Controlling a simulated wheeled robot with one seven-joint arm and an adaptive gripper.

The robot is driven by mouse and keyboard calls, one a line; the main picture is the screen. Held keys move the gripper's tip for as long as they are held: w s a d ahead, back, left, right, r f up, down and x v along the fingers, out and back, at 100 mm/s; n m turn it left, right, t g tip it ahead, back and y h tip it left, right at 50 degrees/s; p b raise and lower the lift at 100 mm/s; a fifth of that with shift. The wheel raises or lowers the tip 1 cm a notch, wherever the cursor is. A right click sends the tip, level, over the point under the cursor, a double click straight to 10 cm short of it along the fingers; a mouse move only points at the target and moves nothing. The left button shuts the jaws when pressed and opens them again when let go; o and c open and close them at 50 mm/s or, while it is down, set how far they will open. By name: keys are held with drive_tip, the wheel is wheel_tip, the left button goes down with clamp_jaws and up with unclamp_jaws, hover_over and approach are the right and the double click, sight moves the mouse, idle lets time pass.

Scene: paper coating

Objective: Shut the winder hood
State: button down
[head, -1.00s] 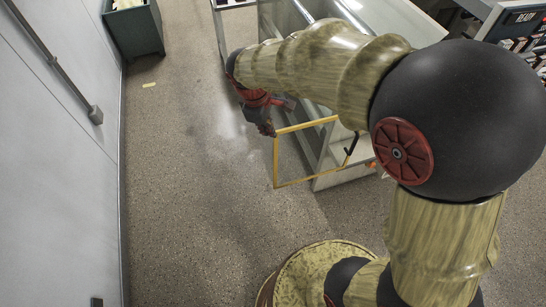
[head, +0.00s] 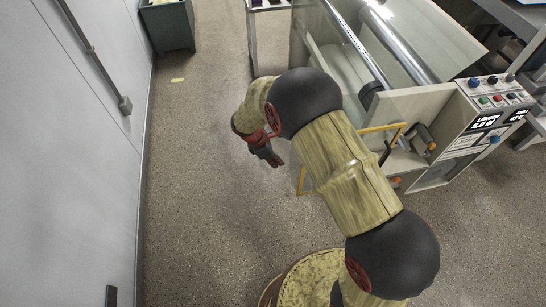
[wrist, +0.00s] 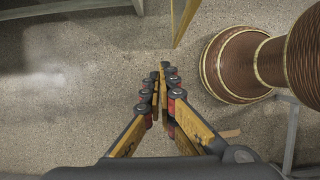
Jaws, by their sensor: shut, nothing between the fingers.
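The winder hood is a yellow-edged frame (head: 391,128) swung out from the near side of the machine. My arm crosses in front of it and hides its middle. Its far-left edge shows left of my arm, and a black handle (head: 385,153) shows on the right. In the wrist view a yellow bar of the frame (wrist: 183,20) rises at the top. My gripper (head: 275,161) hangs over the floor left of the hood, apart from it. The wrist view shows its fingers (wrist: 162,73) together with nothing between them.
The winder (head: 340,60) has shiny rollers and a control panel (head: 490,105) with buttons and displays on its right. A grey wall (head: 80,150) stands at the left, and a green bin (head: 170,28) at the back.

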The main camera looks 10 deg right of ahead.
drive_tip(key=shift+d+f+b, duration=0.15)
drive_tip(key=shift+d+f, duration=0.3)
drive_tip(key=shift+d, duration=0.4)
drive_tip(key=shift+d+f+b, duration=0.1)
drive_tip(key=shift+d+f, duration=0.35)
drive_tip(key=shift+d, duration=0.45)
drive_tip(key=shift+d+f+b, duration=0.15)
drive_tip(key=shift+d+f, duration=0.3)
drive_tip(key=shift+d, duration=0.4)
drive_tip(key=d+p, duration=0.5)
drive_tip(key=d, duration=3)
drive_tip(key=shift+d+p, duration=0.4)
